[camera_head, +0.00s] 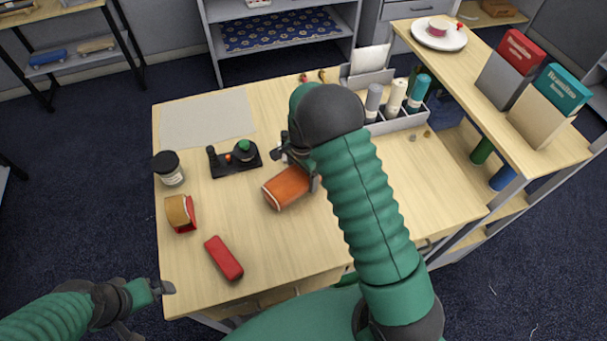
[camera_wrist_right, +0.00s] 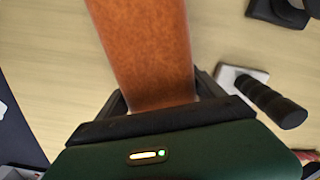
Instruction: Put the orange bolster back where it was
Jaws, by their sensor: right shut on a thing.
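The orange bolster (camera_head: 287,188) is a short, orange-brown roll at the middle of the table, with a pale edge at its left end. My right gripper (camera_head: 301,172) is shut on it, and my right arm hides part of that grip. In the right wrist view the bolster (camera_wrist_right: 150,50) runs up and away between the two fingers (camera_wrist_right: 160,103). I cannot tell whether it touches the table or is held just above it. My left gripper (camera_head: 160,289) is off the table's front left corner, apart from everything; its finger opening is unclear.
A red block (camera_head: 223,258), a tan and red item (camera_head: 181,213), a dark-lidded jar (camera_head: 169,168) and a black tray (camera_head: 236,160) stand left of the bolster. A grey organizer (camera_head: 400,122) with bottles is at back right. A grey mat (camera_head: 207,118) lies back left.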

